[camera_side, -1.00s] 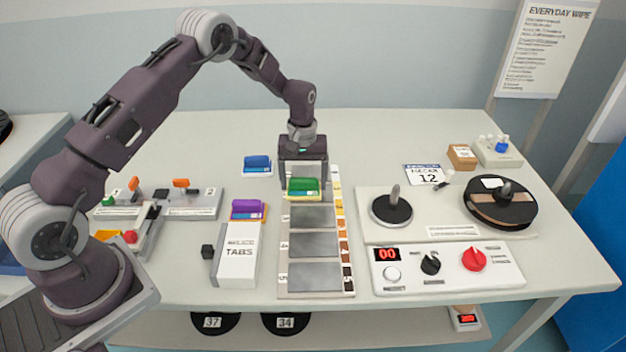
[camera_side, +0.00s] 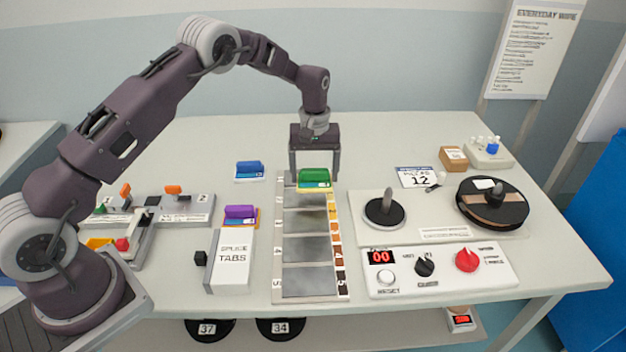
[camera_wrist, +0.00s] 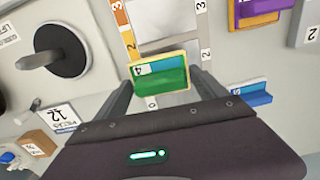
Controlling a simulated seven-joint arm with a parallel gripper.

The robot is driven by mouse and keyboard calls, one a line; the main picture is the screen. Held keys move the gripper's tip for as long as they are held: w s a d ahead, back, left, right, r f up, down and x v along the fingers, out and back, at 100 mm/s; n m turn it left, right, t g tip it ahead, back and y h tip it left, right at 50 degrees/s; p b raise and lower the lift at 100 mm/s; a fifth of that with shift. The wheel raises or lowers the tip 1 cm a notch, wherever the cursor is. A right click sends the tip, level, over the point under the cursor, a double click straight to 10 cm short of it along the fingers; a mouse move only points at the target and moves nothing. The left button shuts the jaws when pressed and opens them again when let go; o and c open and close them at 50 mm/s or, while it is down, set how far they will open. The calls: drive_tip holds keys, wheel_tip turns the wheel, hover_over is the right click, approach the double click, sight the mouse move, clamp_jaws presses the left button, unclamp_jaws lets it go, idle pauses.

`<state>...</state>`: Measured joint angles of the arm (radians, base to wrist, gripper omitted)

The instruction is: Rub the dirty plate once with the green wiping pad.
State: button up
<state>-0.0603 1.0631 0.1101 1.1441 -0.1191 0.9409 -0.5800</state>
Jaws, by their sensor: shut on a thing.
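My gripper (camera_side: 315,172) is shut on the green wiping pad (camera_side: 314,179), a green grip on a pale yellow-edged base. It holds the pad at the far end of a strip of several grey plates. In the wrist view the pad (camera_wrist: 160,75) sits between my two fingers (camera_wrist: 162,90) and hides part of the strip. The nearest uncovered plate (camera_side: 305,221) looks dull with a brownish tinge; the plates nearer the front look smooth grey. I cannot tell whether the pad touches the surface.
A numbered colour scale (camera_side: 339,245) runs along the strip's right side. A blue pad (camera_side: 249,170) and a purple pad (camera_side: 240,214) lie to the left, above the splice tabs box (camera_side: 230,262). A spindle (camera_side: 384,212) and a reel (camera_side: 492,207) stand right.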

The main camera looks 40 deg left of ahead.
drive_tip(key=shift+r, duration=2.1)
drive_tip(key=shift+a, duration=0.1)
